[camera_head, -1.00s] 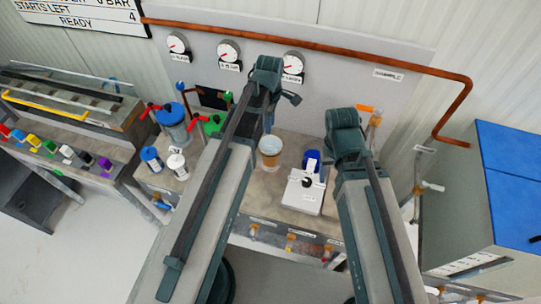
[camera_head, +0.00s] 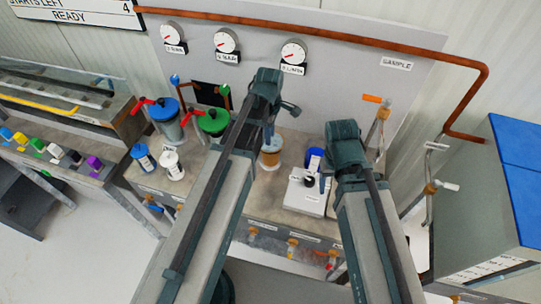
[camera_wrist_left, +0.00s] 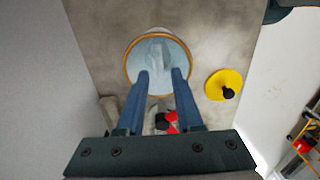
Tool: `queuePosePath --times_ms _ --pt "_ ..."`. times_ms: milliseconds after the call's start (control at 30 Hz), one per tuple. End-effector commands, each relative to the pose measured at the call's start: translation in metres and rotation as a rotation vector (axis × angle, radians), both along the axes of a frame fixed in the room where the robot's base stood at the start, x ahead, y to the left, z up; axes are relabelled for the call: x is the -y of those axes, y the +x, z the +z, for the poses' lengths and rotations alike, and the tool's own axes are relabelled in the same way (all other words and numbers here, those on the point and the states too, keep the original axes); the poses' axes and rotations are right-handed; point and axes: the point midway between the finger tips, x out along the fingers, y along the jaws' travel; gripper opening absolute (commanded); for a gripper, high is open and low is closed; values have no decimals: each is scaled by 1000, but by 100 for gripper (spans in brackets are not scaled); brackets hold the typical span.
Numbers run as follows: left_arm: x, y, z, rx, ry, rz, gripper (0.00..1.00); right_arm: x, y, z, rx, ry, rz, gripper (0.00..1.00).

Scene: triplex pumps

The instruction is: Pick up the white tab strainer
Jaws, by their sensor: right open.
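Several coloured tab pieces stand in a row on the left bench. The white tab strainer (camera_head: 56,151) looks to be the white one, between a green and a black one; its details are too small to tell. My left gripper (camera_head: 268,133) is far to the right of it, above a copper-rimmed cup (camera_head: 270,152). In the left wrist view my left gripper (camera_wrist_left: 161,74) has its two blue fingers apart with nothing held, over the cup (camera_wrist_left: 159,39), which has a pale grey shape inside. My right gripper (camera_head: 327,178) is open beside a white box, its fingers partly hidden.
A white box (camera_head: 304,194) with a black knob and a blue cup stand on the middle bench. Blue-lidded (camera_head: 165,110) and green-lidded (camera_head: 213,121) vessels and two small bottles stand to the left. A yellow disc (camera_wrist_left: 217,84) lies beside the cup. A blue-topped cabinet stands right.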

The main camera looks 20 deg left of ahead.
Motion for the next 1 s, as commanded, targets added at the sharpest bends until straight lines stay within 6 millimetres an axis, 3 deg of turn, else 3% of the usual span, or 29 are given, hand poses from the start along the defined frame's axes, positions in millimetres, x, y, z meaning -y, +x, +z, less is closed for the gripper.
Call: queuePosePath --times_ms 400,700,900,1000 --pt "-3 3 -49 0 0 0 35 0 0 -49 0 0 0 63" --pt "-2 3 -49 0 0 0 35 0 0 -49 0 0 0 63" --pt "-2 3 -49 0 0 0 1 0 0 -49 0 0 0 63" --pt "-2 3 -49 0 0 0 0 0 0 -49 0 0 0 63"
